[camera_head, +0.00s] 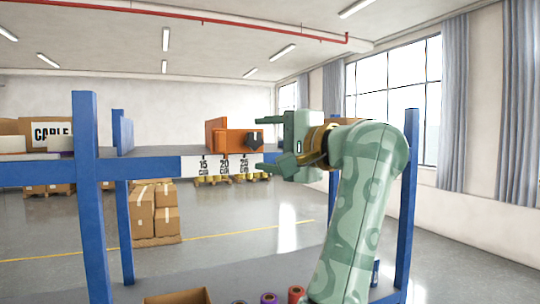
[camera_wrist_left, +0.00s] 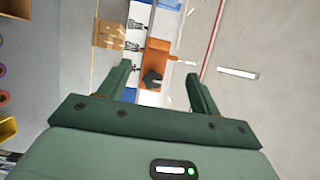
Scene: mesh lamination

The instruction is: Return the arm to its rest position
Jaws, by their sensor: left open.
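My left gripper (camera_head: 262,145) is held out at shelf height in the middle of the head view, with its fingers pointing left. Its jaws are apart and nothing is between them. In the left wrist view the two green fingers (camera_wrist_left: 159,72) stand wide apart. Beyond them is an orange holder (camera_wrist_left: 157,52) with a small dark piece (camera_wrist_left: 151,79) at its front. In the head view the orange holder (camera_head: 217,139) sits on the shelf just left of the fingers, and the dark piece (camera_head: 254,137) shows near the fingertips. My right gripper is not in view.
A blue shelf rack (camera_head: 86,190) spans the front, with 15, 20 and 25 labels (camera_head: 222,166) on its edge. An open cardboard box (camera_head: 178,297) and several coloured rolls (camera_head: 269,299) lie low in front. Stacked cartons (camera_head: 155,213) stand behind on open floor.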

